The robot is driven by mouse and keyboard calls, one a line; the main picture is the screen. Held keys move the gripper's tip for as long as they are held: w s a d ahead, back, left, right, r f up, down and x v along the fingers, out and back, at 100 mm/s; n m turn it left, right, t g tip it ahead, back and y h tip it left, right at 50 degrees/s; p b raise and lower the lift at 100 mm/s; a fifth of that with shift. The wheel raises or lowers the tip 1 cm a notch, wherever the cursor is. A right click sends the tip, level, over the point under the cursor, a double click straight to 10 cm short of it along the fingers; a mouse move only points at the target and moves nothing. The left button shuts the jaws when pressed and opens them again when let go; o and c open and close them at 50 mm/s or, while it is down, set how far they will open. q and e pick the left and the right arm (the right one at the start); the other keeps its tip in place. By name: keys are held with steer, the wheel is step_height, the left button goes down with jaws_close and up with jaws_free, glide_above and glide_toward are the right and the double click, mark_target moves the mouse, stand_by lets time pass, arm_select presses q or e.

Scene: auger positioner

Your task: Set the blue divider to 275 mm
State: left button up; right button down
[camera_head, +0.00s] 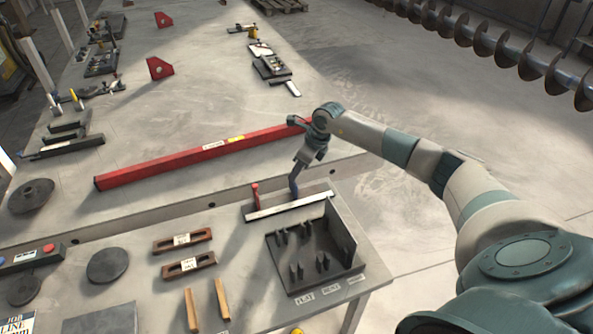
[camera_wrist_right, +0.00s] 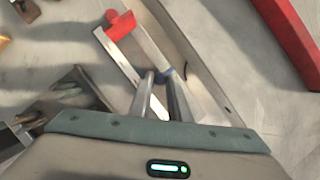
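A pale rule (camera_head: 275,210) lies near the right edge of the table, with a red stop (camera_head: 255,195) toward its left end and the blue divider (camera_head: 293,188) standing further right. My right gripper (camera_head: 297,172) points down at the divider from above. In the wrist view the two fingers of my right gripper (camera_wrist_right: 162,78) are close together around the blue divider (camera_wrist_right: 166,75); they hide part of it. The red stop (camera_wrist_right: 120,24) shows beyond, apart from the fingers. The rule's marks are too small to read. My left gripper is not in view.
A dark tray (camera_head: 285,280) with upright pegs stands in front of the rule. A long red beam (camera_head: 190,160) lies behind it. Wooden blocks (camera_head: 182,242) and dark discs (camera_head: 108,265) lie to the left. The table's right edge is close.

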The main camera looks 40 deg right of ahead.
steer(key=s+d+b, duration=0.2)
steer(key=d+b, duration=0.2)
steer(key=d, duration=0.5)
steer(key=shift+d+b, duration=0.15)
steer(key=shift+b, duration=0.25)
steer(key=shift+s, duration=0.1)
steer(key=c, duration=1.7)
jaws_free()
steer(key=shift+o, duration=0.2)
steer(key=shift+r, duration=0.1)
